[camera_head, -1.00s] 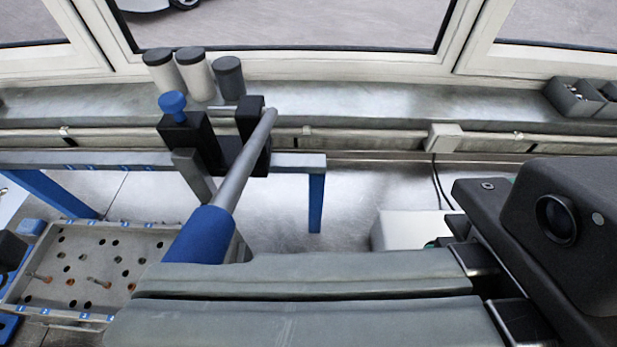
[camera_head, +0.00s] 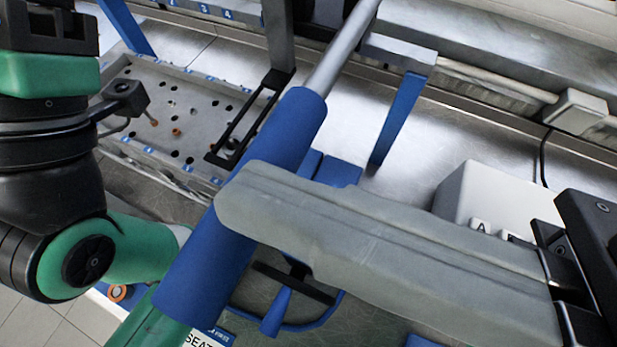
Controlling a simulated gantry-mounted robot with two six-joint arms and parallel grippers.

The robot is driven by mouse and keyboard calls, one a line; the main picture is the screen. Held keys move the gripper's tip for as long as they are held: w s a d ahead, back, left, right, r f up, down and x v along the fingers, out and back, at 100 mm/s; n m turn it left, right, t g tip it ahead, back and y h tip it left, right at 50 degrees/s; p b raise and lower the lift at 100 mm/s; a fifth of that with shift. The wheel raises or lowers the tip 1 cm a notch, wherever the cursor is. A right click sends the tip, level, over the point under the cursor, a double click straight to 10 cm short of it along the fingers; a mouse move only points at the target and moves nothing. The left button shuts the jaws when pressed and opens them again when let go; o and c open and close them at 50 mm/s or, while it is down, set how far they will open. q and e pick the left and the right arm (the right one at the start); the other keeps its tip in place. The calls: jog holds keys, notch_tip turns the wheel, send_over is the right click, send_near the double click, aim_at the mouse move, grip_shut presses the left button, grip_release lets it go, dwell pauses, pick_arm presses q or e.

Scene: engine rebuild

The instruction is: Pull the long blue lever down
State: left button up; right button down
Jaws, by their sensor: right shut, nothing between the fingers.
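The long blue lever has a blue grip (camera_head: 285,130) and a bare grey rod (camera_head: 340,50). It runs slanting from the upper right to the lower left. My right gripper (camera_head: 236,196) comes in from the right with long grey fingers. They look shut together and hold nothing. The fingers lie across the view of the blue grip and hide its middle; I cannot tell whether they touch it. Parts of my left arm show at the left, but I do not see its finger tips.
A metal tray with holes and small parts (camera_head: 193,78) lies left of the lever. A white box (camera_head: 468,190) stands at the right. A blue leg (camera_head: 398,120) of the metal frame stands right of the rod. Blue items lie below the fingers.

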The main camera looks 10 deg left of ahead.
jog(key=shift+f, duration=0.4)
notch_tip(320, 180, up, 6)
jog(key=p, duration=0.4)
jog(key=v, duration=1)
jog(key=shift+d+f, duration=0.4)
jog(key=shift+f, duration=0.2)
jog(key=shift+s, duration=0.15)
